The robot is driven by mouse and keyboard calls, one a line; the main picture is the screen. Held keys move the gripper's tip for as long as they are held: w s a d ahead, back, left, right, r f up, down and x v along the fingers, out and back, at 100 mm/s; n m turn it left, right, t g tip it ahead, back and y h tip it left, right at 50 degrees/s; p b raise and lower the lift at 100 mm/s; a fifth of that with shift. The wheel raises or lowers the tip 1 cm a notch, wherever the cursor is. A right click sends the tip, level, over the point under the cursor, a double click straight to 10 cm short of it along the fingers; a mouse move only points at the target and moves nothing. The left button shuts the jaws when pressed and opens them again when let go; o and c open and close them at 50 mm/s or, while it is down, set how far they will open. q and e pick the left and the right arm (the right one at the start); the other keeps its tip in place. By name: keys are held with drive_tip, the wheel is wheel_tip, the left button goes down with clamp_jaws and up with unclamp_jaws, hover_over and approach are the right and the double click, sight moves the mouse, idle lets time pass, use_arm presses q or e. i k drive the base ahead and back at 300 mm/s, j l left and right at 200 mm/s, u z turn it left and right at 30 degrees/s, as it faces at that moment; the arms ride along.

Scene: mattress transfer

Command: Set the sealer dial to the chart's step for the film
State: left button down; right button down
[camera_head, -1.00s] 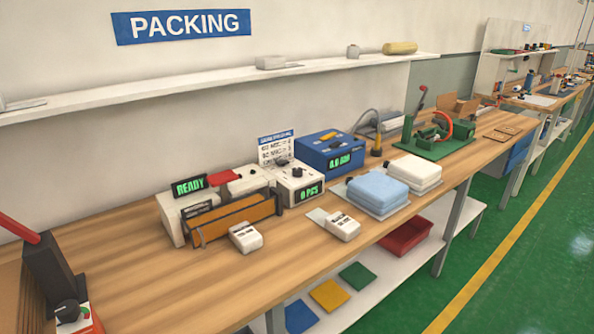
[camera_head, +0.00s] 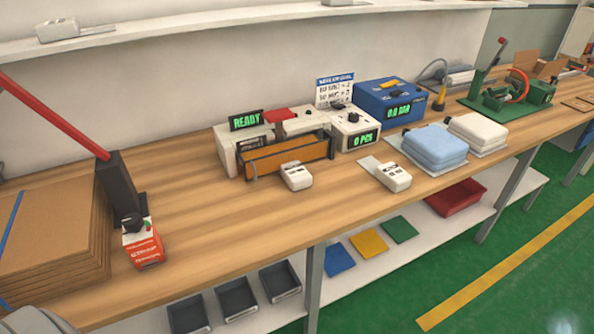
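The white sealer (camera_head: 232,158) stands mid-bench with a green READY display (camera_head: 246,121), a red part on top and an orange-brown front tray. Beside it on the right is a white unit (camera_head: 352,136) with a black dial (camera_head: 352,118) on top and a green "0 PCS" display. A small chart (camera_head: 335,91) with a blue header stands behind that unit; its text is too small to read. Two folded film-like packs, one blue (camera_head: 434,144) and one white (camera_head: 477,130), lie to the right. My grippers are not seen; a grey shape at the bottom left corner is unclear.
A blue box (camera_head: 390,100) reads "0.0 BAR". Two small white devices (camera_head: 296,176) lie at the front. Cardboard sheets (camera_head: 50,240), a red-handled tool (camera_head: 115,190) and a red box (camera_head: 142,245) occupy the left. Bench between the red box and sealer is clear.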

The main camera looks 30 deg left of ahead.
sight(353, 117)
drive_tip(key=i+l+u, duration=0.2)
drive_tip(key=i+l, duration=0.4)
drive_tip(key=i+l+u, duration=0.2)
drive_tip(key=i+l, duration=0.3)
drive_tip(key=l, duration=0.2)
